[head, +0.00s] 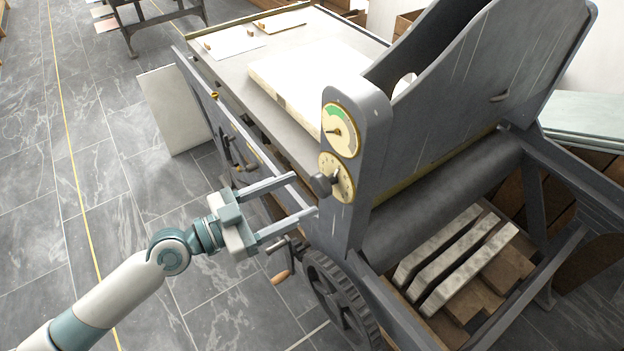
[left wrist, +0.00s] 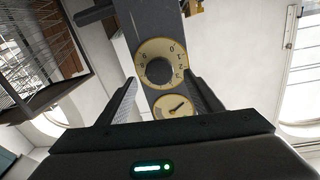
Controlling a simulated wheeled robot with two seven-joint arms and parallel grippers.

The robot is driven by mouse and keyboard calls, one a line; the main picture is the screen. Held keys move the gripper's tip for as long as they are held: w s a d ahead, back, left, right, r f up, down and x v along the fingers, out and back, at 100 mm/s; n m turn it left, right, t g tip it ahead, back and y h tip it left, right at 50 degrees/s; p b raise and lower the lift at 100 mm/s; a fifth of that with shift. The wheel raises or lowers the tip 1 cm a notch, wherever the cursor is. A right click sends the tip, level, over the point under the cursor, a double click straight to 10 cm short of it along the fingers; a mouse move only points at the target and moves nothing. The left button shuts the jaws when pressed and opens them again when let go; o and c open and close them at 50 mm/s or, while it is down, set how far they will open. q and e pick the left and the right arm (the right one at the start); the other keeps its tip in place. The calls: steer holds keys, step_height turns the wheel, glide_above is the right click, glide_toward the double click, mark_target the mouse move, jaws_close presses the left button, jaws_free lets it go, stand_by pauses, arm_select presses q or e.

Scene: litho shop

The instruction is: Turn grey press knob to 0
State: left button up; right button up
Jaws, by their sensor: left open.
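The grey press knob (head: 322,184) sticks out from a cream numbered dial (head: 343,178) on the press's grey upright. In the left wrist view the knob (left wrist: 158,71) shows as a dark round at the middle of its dial (left wrist: 174,48). The knob's pointer cannot be made out. My left gripper (head: 304,194) is open and empty. Its fingers point at the dial, just short of the knob and apart from it. In the left wrist view the knob lies between and beyond the two fingertips (left wrist: 161,82). My right gripper is not in view.
A gauge (head: 340,131) with a green band sits above the dial. A crank with a wooden handle (head: 280,277) and a dark gear wheel (head: 338,300) are below my left gripper. The press bed (head: 222,72) holds a pale stone slab (head: 300,78).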

mark_target(316, 187)
arm_select(q)
steer(key=shift+p+x, duration=0.9)
steer(key=shift+x, duration=1.5)
steer(key=shift+a, duration=0.1)
steer(key=c, duration=1.1)
